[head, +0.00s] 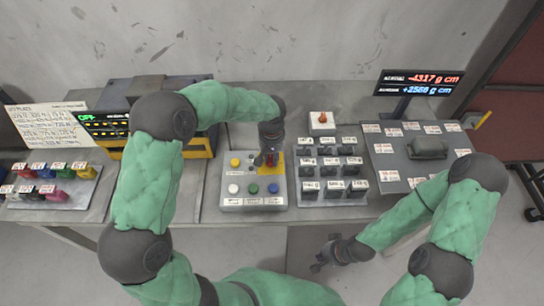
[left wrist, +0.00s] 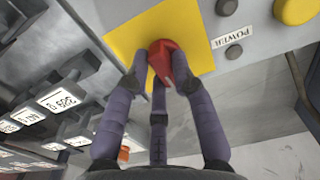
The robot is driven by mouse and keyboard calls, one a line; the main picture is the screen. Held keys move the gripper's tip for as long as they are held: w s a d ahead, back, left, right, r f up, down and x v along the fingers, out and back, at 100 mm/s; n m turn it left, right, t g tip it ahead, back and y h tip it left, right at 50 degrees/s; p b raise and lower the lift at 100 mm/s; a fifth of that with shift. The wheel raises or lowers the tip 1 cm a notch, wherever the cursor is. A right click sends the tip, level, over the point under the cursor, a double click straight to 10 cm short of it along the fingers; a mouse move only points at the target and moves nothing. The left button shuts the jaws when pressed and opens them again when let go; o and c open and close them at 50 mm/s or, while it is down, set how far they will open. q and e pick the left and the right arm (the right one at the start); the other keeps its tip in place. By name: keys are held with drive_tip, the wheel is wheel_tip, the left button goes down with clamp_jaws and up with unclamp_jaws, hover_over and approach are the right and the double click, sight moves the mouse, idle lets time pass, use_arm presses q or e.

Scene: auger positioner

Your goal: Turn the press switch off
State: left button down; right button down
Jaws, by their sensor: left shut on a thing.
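The red switch knob (left wrist: 163,62) sits on a yellow square plate (left wrist: 185,35) beside a POWER label (left wrist: 233,37) in the left wrist view. In the head view the red knob (head: 271,160) is partly hidden by my left gripper (head: 267,157), on the grey control box (head: 253,203). My left gripper is shut on the red knob, its fingers around the sides. My right gripper (head: 326,256) hangs empty in front of the table, fingers apart.
The control box has yellow, white, green and blue buttons. Labelled dark blocks (head: 330,167) stand right of it. A scale (head: 424,151) with a display (head: 417,82) is at the right. A dark screen with green text (head: 105,122) and coloured blocks are at the left.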

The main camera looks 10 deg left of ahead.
idle(0.3)
use_arm(q)
drive_tip(key=c, duration=1)
unclamp_jaws()
drive_tip(key=shift+c, duration=0.2)
wheel_tip(320, 180, up, 12)
